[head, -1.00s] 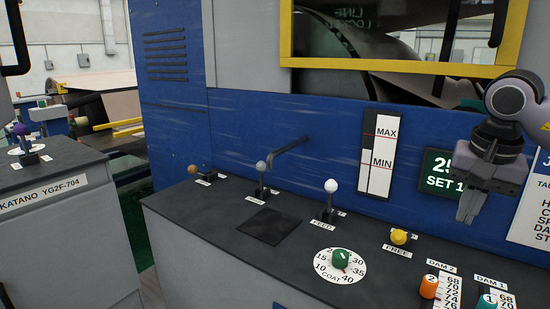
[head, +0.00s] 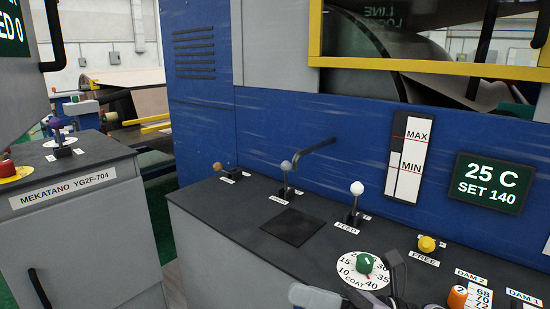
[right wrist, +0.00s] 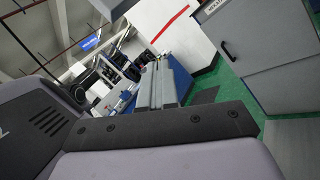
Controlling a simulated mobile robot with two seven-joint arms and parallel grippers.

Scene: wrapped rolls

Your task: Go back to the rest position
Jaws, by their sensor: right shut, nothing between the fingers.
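My right gripper (head: 393,259) shows only in part at the bottom of the head view, close to the camera. It overlaps the right side of the green COAT knob's dial (head: 364,263) in the picture. Its grey fingers (right wrist: 160,82) are together and empty in the right wrist view, above a dark screwed bar. A grey part of my arm shows at the bottom edge of the head view. My left gripper is not in view.
The dark console (head: 245,205) carries a white-knobbed FEED lever (head: 357,189), a yellow FREE button (head: 427,244) and an orange DAM 2 knob (head: 457,297). A display (head: 490,183) reads 25 C, SET 140. Another cabinet (head: 80,230) stands left, with a floor gap between.

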